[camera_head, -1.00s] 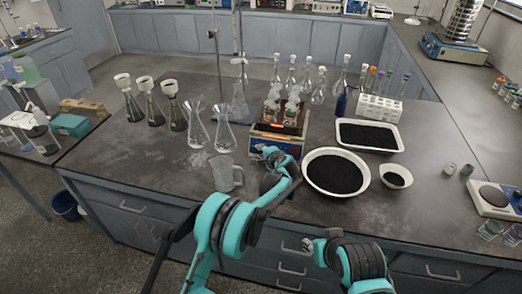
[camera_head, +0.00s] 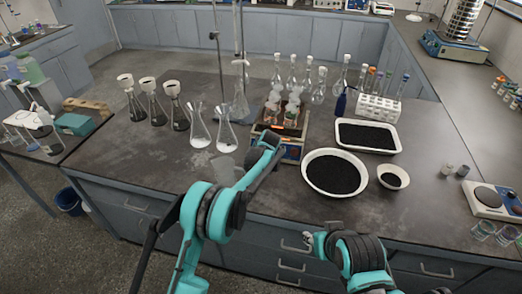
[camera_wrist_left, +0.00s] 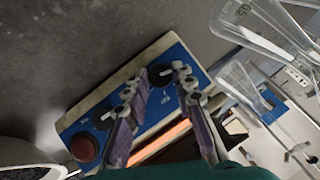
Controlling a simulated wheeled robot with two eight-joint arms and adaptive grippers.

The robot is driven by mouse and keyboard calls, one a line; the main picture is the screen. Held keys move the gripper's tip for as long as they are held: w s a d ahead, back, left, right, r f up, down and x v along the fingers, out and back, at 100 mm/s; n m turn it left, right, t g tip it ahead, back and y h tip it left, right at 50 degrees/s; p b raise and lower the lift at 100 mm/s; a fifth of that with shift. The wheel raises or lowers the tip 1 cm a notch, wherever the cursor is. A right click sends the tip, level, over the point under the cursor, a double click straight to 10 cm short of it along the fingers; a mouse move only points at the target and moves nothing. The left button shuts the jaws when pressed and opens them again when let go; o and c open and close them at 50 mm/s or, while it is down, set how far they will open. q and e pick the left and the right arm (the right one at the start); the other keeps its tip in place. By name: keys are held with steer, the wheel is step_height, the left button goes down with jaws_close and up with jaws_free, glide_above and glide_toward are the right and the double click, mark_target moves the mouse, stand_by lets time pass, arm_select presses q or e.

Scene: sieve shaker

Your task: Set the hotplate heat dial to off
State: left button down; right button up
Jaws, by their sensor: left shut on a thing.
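The other dial (camera_wrist_left: 103,118) is free, beside the left finger. An orange glow shows below the panel. The dial markings are too small to read. My right arm is low in the head view; its fingers are not clear.
A white bowl of black grains (camera_head: 310,182) stands close on the right.

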stand_by(0.5)
arm_select(q)
steer(key=c, duration=1.3)
jaws_free()
steer(key=shift+o, duration=0.2)
steer(key=a+v, duration=0.1)
steer(key=v, duration=1.1)
steer(key=shift+d, duration=0.25)
steer(key=shift+w+r, duration=0.1)
steer(key=shift+w, duration=0.05)
